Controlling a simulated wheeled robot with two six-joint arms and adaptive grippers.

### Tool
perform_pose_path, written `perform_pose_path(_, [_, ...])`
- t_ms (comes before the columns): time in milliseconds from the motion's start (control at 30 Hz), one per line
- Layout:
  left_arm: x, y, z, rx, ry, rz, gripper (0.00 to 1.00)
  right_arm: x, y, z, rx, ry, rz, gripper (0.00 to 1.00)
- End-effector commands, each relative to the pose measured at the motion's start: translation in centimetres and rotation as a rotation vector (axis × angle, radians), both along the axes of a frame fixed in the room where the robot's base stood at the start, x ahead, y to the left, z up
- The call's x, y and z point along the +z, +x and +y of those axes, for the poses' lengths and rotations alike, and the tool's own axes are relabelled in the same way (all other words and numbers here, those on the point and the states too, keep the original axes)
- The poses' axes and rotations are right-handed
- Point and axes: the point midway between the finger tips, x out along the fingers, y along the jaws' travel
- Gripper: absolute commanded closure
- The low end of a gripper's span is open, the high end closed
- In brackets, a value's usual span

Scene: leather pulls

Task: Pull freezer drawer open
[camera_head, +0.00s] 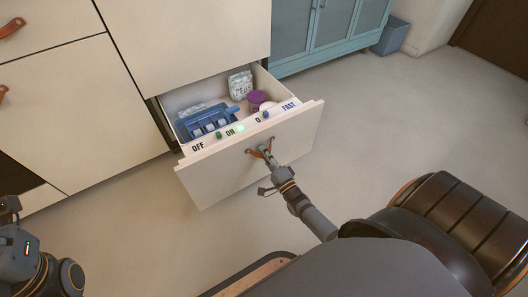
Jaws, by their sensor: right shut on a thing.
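The freezer drawer (222,172) is a cream drawer low in the cabinet, and it stands pulled out. Its top edge carries the words OFF, ON and FAST with small green and blue controls. A brown leather pull (251,152) is fixed to its front. My right gripper (265,153) is at the pull and shut on it, and it hides part of the strap. Inside the drawer are a blue tray (208,121), a white printed bag (240,85) and a purple-lidded tub (258,98). My left arm shows at the lower left; its fingertips are not visible.
Cream cabinet fronts (75,110) with other leather pulls stand to the left. A blue cabinet (325,35) and a blue bin (391,36) stand at the back. The floor (400,110) right of the drawer is clear.

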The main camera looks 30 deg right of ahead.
Motion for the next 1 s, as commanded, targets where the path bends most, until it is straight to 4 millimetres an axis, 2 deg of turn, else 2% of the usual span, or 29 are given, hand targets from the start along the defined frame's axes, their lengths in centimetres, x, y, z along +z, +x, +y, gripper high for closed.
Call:
perform_pose_path(167, [-0.1, 0.0, 0.0, 0.0, 0.0, 0.001, 0.6, -0.3, -0.1, 0.0, -0.001, 0.0, 0.007, 1.0])
perform_pose_path(200, [-0.1, 0.0, 0.0, 0.0, 0.0, 0.001, 0.6, -0.3, -0.1, 0.0, -0.001, 0.0, 0.007, 0.85])
perform_pose_path(267, [-0.1, 0.0, 0.0, 0.0, 0.001, 0.001, 0.6, -0.3, -0.1, 0.0, -0.001, 0.0, 0.007, 0.78])
perform_pose_path(600, [-0.2, 0.1, -0.1, -0.001, 0.004, 0.008, 0.6, -0.2, -0.4, 0.0, 0.0, 0.0, 0.003, 0.78])
perform_pose_path(733, [-0.1, 0.1, 0.0, -0.001, 0.003, 0.005, 0.6, -0.7, -2.4, -0.1, 0.001, 0.0, 0.007, 0.78])
perform_pose_path(1000, [-0.1, 0.0, 0.0, 0.0, 0.001, 0.003, 0.6, -2.0, -8.8, -0.3, 0.0, 0.0, 0.008, 0.78])
